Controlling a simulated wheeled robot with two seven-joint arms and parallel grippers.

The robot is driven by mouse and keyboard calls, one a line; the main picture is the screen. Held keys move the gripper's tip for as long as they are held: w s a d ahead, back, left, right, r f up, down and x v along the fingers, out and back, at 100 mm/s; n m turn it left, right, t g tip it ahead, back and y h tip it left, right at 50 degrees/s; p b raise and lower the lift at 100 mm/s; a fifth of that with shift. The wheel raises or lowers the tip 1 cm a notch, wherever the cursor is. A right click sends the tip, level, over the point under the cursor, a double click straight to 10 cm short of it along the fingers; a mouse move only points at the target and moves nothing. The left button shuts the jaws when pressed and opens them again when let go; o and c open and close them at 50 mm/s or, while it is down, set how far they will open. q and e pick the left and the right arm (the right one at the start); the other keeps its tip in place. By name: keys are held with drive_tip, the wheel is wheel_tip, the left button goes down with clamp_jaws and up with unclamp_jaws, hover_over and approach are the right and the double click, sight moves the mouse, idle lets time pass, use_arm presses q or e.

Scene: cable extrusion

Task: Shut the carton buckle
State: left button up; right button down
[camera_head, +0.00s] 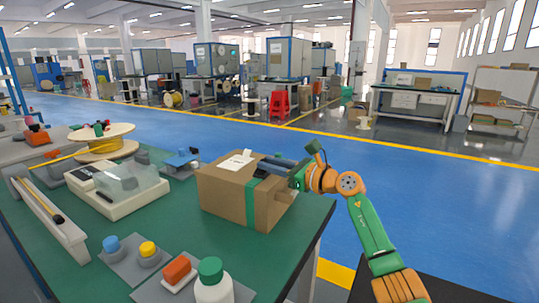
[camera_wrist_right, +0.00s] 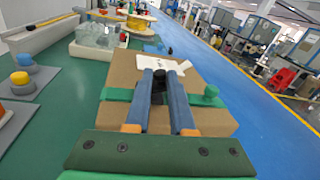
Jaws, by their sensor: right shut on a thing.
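The brown carton (camera_head: 222,197) stands on the green table near its right edge, with a green strap (camera_head: 254,207) down its front. In the right wrist view the carton (camera_wrist_right: 110,118) is below the gripper, and the strap (camera_wrist_right: 116,95) runs across its top. My right gripper (camera_head: 265,166) reaches in from the right over the carton's top. In the wrist view its two blue fingers (camera_wrist_right: 161,78) are shut on a small dark piece (camera_wrist_right: 160,84), seemingly the buckle; its shape is mostly hidden. My left gripper is not in view.
A white paper label (camera_head: 235,162) lies on the carton top. A clear-covered tray (camera_head: 125,183), a cable spool (camera_head: 102,135), blue and yellow buttons (camera_head: 147,249) and a green-capped bottle (camera_head: 211,283) share the table. The table's right edge is close to the carton.

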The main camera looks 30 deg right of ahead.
drive_tip(key=shift+w+d+r+m+p, duration=0.1)
drive_tip(key=shift+d+m+p, duration=0.05)
drive_tip(key=shift+m+p, duration=0.65)
drive_tip(key=shift+w+d+f+m+g+p, duration=0.15)
drive_tip(key=shift+f+m+g+p, duration=0.2)
drive_tip(key=shift+m+p, duration=0.5)
drive_tip(key=shift+f+m+y+p, duration=0.2)
drive_tip(key=shift+m+y+p, duration=0.1)
drive_tip(key=shift+m+p, duration=0.25)
drive_tip(key=shift+g, duration=0.25)
drive_tip(key=shift+f, duration=0.1)
drive_tip(key=c, duration=0.8)
unclamp_jaws()
drive_tip(key=shift+o, duration=0.2)
drive_tip(key=shift+d, duration=0.1)
